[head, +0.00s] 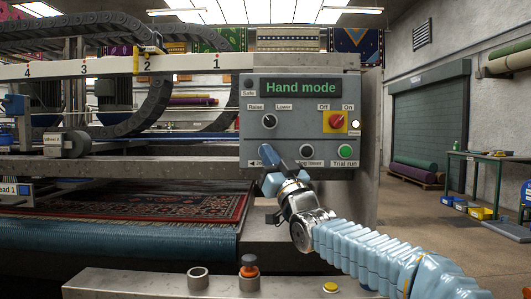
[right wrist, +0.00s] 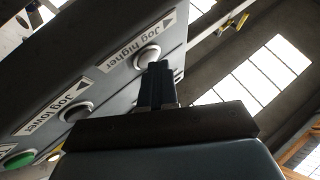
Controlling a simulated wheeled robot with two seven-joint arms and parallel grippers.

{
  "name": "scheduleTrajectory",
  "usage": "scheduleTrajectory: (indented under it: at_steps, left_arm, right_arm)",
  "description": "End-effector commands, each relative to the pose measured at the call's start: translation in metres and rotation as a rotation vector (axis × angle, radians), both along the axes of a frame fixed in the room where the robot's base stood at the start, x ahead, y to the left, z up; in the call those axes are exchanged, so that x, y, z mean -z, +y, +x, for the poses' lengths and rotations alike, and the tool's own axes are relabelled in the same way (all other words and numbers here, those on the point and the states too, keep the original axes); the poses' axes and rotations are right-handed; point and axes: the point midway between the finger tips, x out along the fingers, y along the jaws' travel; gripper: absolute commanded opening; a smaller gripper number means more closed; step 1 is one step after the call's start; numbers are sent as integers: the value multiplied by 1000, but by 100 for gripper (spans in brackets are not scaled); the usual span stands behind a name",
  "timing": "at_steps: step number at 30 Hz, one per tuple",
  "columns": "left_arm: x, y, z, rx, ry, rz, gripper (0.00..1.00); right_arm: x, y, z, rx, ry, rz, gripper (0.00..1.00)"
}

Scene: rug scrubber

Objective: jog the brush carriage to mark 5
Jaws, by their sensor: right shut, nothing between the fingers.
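The control panel (head: 300,105) shows "Hand mode" on its display (head: 301,87). My right gripper (head: 267,154) is shut and empty in front of the panel's lower left and covers a button there. In the right wrist view its fingertips (right wrist: 158,68) overlap the lower edge of the pale "Jog higher" button (right wrist: 147,57); I cannot tell whether they touch it. The "Jog lower" button (right wrist: 76,111) is clear of the fingers and also shows in the head view (head: 306,151). A yellow bracket (head: 136,63) frames mark 2 on the numbered beam (head: 190,62). Mark 5 is not in view.
The panel also has a raise/lower knob (head: 268,121), a red off/on switch (head: 337,121) and a green "Trial run" button (head: 345,151). A patterned rug (head: 150,205) lies in the machine. A front rail (head: 130,284) carries several small fittings. Open floor lies at right.

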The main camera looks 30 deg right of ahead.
Motion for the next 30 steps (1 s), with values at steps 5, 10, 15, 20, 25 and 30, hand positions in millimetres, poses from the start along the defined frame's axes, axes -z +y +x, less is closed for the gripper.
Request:
scheduleTrajectory:
  at_steps: [5, 10, 15, 20, 25, 30]
  left_arm:
    - [0, 0, 0, 0, 0, 0, 56]
    - [2, 0, 0, 0, 0, 0, 56]
    - [12, 0, 0, 0, 0, 0, 56]
    - [17, 0, 0, 0, 0, 0, 56]
    - [16, 0, 0, 0, 0, 0, 56]
    - [18, 0, 0, 0, 0, 0, 56]
  right_arm:
    - [1, 0, 0, 1, 2, 1, 0]
    - [1, 0, -1, 1, 1, 1, 0]
    - [3, 5, -7, 0, 0, 0, 0]
    - [2, 8, -14, 1, 0, 1, 0]
    - [0, 8, -14, 1, 0, 1, 0]
    - [1, 9, -16, 0, -1, 0, 0]
